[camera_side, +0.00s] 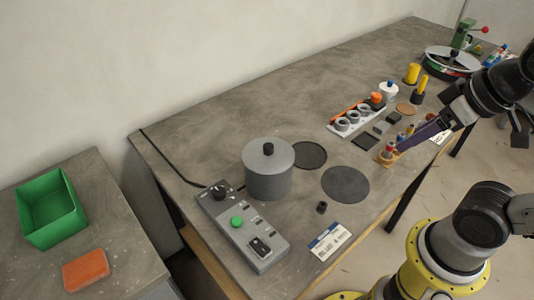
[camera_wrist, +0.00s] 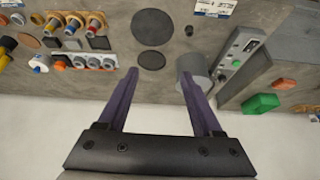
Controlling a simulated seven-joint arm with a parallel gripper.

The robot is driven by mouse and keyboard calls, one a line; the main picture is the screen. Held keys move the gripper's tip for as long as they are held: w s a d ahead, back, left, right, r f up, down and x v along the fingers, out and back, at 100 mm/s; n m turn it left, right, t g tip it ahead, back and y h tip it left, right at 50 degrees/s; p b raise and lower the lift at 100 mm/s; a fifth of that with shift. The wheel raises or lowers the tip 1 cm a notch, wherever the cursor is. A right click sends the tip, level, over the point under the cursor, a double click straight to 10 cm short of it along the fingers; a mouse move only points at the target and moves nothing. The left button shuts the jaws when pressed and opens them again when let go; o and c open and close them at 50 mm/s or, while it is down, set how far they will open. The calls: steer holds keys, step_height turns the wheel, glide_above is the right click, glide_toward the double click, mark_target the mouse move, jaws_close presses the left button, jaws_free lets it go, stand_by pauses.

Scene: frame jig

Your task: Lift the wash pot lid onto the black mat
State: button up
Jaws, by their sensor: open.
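The grey wash pot (camera_side: 268,182) stands upright on the bench, with its flat grey lid (camera_side: 255,158) on top and a black knob (camera_side: 268,149) in the lid's middle. The pot (camera_wrist: 190,62) also shows in the wrist view, partly behind my right finger. A larger dark round mat (camera_side: 345,184) lies flat and bare right of the pot. A smaller dark disc (camera_side: 310,155) lies behind it; I cannot tell for certain which is the black mat. My gripper (camera_side: 402,147) is open and empty, with purple fingers, well right of the pot; its fingers spread apart in the wrist view (camera_wrist: 158,77).
A control box (camera_side: 243,230) with a green button stands close in front of the pot. A white rack (camera_side: 356,120) of parts and a wooden block (camera_side: 389,157) with coloured pegs are near my gripper. A small black piece (camera_side: 322,207) and a label card (camera_side: 330,242) lie by the front edge.

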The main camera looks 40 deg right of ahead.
steer(key=w+a+r+m+g, duration=0.2)
steer(key=w+a+r+m, duration=0.1)
steer(key=w+r+m, duration=1)
steer(key=m+g, duration=0.4)
steer(key=m, duration=0.1)
glide_above(267, 146)
steer(key=f, duration=1.9)
steer(key=shift+d+f, duration=0.3)
steer(key=shift+d, duration=0.05)
steer(key=shift+a+f, duration=0.2)
steer(key=shift+f, duration=1.3)
steer(key=shift+a+f, duration=0.15)
steer(key=shift+f, duration=1.35)
jaws_close()
